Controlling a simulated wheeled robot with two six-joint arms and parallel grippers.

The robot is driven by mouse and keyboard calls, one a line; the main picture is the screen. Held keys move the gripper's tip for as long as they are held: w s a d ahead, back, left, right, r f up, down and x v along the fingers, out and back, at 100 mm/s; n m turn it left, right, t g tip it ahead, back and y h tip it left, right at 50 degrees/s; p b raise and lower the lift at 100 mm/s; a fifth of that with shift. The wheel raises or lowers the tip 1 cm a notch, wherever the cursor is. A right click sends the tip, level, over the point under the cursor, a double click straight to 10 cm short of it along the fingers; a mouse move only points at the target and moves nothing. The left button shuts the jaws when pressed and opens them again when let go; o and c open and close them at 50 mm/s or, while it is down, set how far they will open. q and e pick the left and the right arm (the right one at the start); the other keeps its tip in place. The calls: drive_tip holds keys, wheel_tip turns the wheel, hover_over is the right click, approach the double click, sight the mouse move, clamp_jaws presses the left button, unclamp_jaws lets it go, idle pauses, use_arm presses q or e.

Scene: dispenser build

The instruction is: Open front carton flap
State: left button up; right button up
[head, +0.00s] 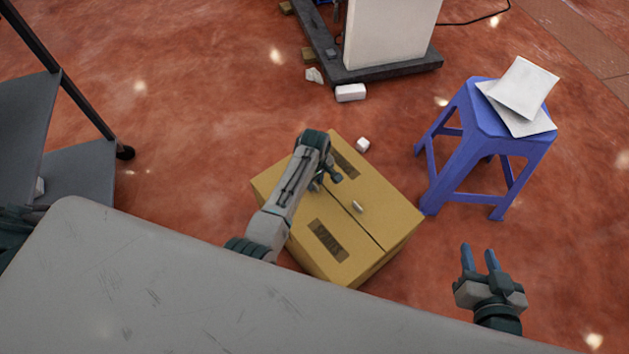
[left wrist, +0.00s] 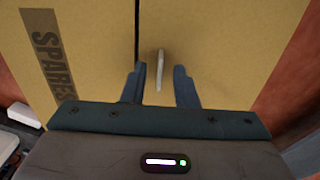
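The closed brown carton (head: 385,205) stands on the floor beyond the grey surface, its top flaps meeting at a dark seam. A small pale tab (head: 357,206) stands up from the flap on the right of the seam. In the left wrist view, the carton top (left wrist: 215,35) shows "SPARES" print, and a pale tab (left wrist: 159,70) lies between the fingers of my left gripper (left wrist: 161,88). These fingers are open, one on each side of the tab, with gaps visible. My right gripper (head: 480,258) is open and empty, right of the carton.
A blue stool (head: 470,125) with papers (head: 525,92) stands right of the carton. White blocks (head: 350,93) lie behind it, near a white cabinet (head: 388,35) on a dark base. The grey surface (head: 170,290) fills the lower left. Red floor is clear between carton and stool.

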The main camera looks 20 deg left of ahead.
use_arm(q)
drive_tip(key=shift+c, duration=0.3)
clamp_jaws()
idle(1.1)
